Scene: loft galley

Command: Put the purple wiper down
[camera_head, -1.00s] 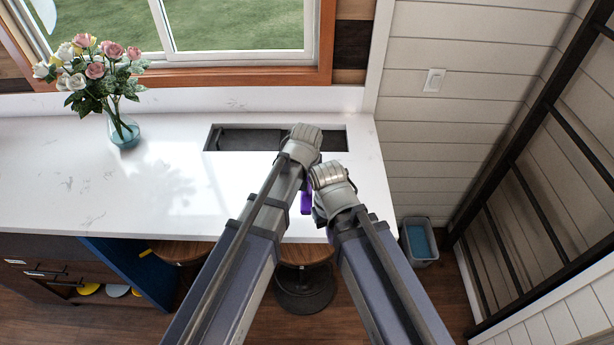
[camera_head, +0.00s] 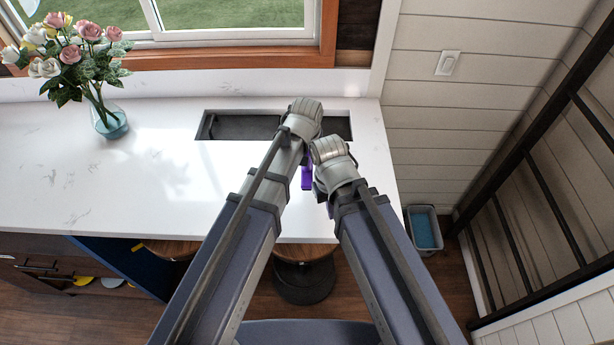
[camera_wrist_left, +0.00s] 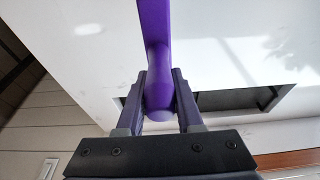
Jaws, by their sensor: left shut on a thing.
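The purple wiper (camera_wrist_left: 157,50) is held in my left gripper (camera_wrist_left: 160,98); the fingers are shut around its handle in the left wrist view. In the head view a short purple piece of the wiper (camera_head: 307,174) shows between my two arms, over the white counter (camera_head: 215,205). The rest of it is hidden by the arms, so I cannot tell whether it touches the counter. My left gripper is hidden behind its own arm in the head view. My right gripper (camera_head: 320,188) is beside the purple piece, mostly hidden by its wrist; its fingers are not clear.
A dark recessed basin (camera_head: 240,127) is set in the counter behind my arms. A glass vase of roses (camera_head: 108,122) stands at the left. The counter between them is clear. Stools (camera_head: 303,275) stand under the front edge. A grey bin (camera_head: 424,232) is on the floor at the right.

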